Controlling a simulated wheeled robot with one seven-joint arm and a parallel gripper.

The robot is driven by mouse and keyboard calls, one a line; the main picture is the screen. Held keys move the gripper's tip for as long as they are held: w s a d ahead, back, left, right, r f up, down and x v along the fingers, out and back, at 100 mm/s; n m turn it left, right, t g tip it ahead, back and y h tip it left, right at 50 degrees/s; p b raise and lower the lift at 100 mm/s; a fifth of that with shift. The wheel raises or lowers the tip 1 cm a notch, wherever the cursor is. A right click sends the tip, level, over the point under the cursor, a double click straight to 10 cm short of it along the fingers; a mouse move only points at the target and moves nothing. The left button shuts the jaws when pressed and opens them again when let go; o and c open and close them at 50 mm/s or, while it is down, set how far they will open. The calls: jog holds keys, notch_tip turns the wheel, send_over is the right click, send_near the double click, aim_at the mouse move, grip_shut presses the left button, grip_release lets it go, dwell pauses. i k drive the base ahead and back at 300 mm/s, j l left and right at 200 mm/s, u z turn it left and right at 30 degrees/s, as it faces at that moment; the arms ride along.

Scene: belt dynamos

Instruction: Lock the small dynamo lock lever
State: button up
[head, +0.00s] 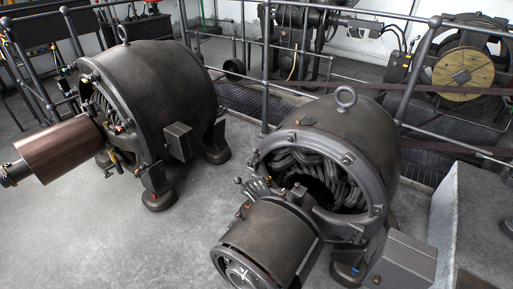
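Two dark, rounded dynamos stand on the grey floor in the head view. The left dynamo (160,85) has a copper-brown cylinder (62,150) sticking out to the left. Small rods and fittings (117,128), some orange or red, sit around its open end. The right dynamo (350,130) is nearer and shows thick looped windings. A dark cylinder (268,240) juts from its front, with small levers and red-tipped fittings (245,207) beside it. I cannot tell which fitting is the lock lever, nor which dynamo is the small one. My gripper is not in view.
Metal railings (266,65) run behind the dynamos, with a floor grating (235,98) beyond. A machine with a wooden pulley (463,73) and belt stands at the back right. A pale block (470,215) stands at the right edge. Floor (150,240) is clear at lower left.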

aim_at(255, 150)
jog(key=i+j, duration=0.15)
jog(key=i, duration=0.2)
jog(key=i+j, duration=0.15)
jog(key=i, duration=0.25)
jog(key=i+j, duration=0.15)
jog(key=i, duration=0.2)
